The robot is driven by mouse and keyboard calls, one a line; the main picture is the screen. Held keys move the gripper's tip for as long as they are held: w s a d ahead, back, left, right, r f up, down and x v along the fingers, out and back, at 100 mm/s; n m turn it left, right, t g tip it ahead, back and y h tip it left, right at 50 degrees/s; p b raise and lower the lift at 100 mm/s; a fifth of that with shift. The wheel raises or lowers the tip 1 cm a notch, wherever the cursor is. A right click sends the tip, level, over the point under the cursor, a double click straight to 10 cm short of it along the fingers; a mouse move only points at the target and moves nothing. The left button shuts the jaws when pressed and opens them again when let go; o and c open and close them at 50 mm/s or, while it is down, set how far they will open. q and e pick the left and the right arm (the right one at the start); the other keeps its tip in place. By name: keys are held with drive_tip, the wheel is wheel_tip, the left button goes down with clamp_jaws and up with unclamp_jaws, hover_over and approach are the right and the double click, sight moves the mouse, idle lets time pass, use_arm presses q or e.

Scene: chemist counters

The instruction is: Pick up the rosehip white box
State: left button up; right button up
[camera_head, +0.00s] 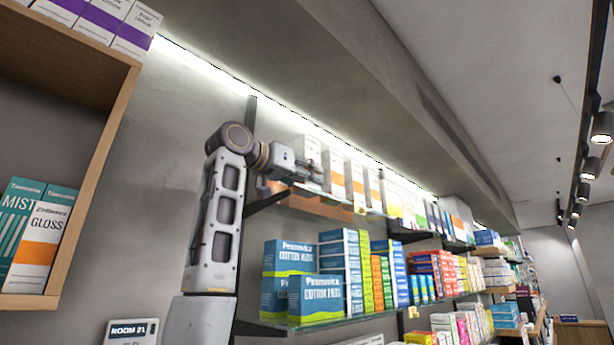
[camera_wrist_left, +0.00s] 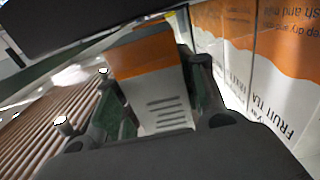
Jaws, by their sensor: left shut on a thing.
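My left gripper (camera_head: 312,172) is at the near end of the upper wall shelf, by a row of white boxes. In the left wrist view my left gripper (camera_wrist_left: 163,98) is shut on a white box with an orange band (camera_wrist_left: 155,88), one finger on each side. I cannot read a rosehip name on it. White and orange fruit tea boxes (camera_wrist_left: 285,75) stand beside it in the wrist view. The row of white boxes with orange bands (camera_head: 355,183) also shows in the head view. My right gripper is not in view.
The upper shelf (camera_head: 318,205) runs away to the right, with more boxes along it. Below it, a glass shelf (camera_head: 300,327) holds cotton boxes (camera_head: 315,298) and other packs. A wooden cabinet (camera_head: 108,130) stands at the left. A light strip (camera_head: 200,68) runs above.

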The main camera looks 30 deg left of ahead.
sight(300, 148)
use_arm(q)
drive_tip(key=shift+r, duration=0.15)
drive_tip(key=shift+s+d+r, duration=0.1)
drive_tip(key=shift+d+r, duration=0.05)
drive_tip(key=shift+r, duration=3.15)
drive_tip(key=s+d+b, duration=0.1)
drive_tip(key=s+d, duration=0.2)
drive_tip(key=d, duration=0.6)
drive_tip(key=s+d+b, duration=0.2)
drive_tip(key=s+d, duration=0.1)
drive_tip(key=d, duration=0.6)
drive_tip(key=shift+s+d, duration=0.2)
drive_tip(key=shift+d, duration=0.1)
